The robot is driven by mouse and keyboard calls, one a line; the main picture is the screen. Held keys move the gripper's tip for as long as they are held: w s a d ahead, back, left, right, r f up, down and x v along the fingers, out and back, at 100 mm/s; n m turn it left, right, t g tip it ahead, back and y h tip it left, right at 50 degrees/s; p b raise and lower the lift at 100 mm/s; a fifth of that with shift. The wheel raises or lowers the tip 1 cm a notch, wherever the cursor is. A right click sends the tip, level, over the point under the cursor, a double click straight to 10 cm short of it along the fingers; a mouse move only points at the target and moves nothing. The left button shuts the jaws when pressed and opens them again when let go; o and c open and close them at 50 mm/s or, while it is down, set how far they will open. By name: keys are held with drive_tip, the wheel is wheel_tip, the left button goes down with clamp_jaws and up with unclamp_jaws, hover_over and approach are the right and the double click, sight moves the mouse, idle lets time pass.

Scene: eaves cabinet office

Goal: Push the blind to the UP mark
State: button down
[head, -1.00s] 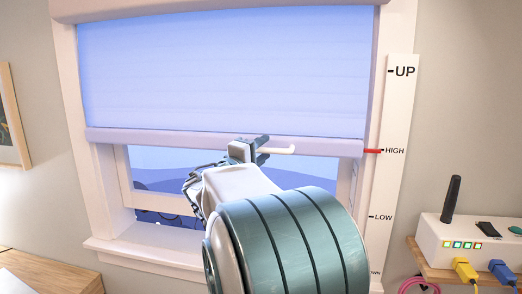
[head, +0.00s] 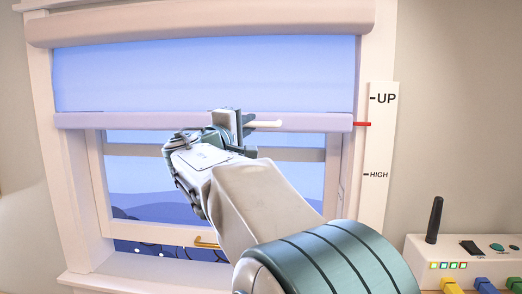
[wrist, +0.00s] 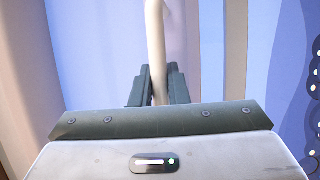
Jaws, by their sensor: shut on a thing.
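The blind (head: 200,78) hangs in the window, its pale bottom bar (head: 90,121) level across the upper part of the opening. A cream handle (head: 265,124) stands out at the bar. My gripper (head: 238,128) is shut on this handle; the wrist view shows the handle (wrist: 155,40) running between the two dark fingers (wrist: 157,88). The red pointer (head: 362,124) at the bar's right end lies between the UP mark (head: 383,98) and the HIGH mark (head: 378,174), nearer UP. My arm hides part of the window below.
The white scale board (head: 376,210) stands beside the right window frame. A white box with a black antenna (head: 435,220) and coloured plugs is at the lower right. A yellow sash handle (head: 206,242) is low on the window. The wall at right is bare.

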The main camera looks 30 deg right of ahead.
wheel_tip(320, 180, up, 7)
drive_tip(key=shift+s+r+p, duration=0.1)
drive_tip(key=shift+r+p, duration=0.05)
drive_tip(key=shift+p, duration=0.65)
drive_tip(key=c, duration=1.4)
unclamp_jaws()
drive_tip(key=b+v, duration=0.5)
drive_tip(key=v, duration=0.9)
drive_tip(key=shift+f, duration=0.2)
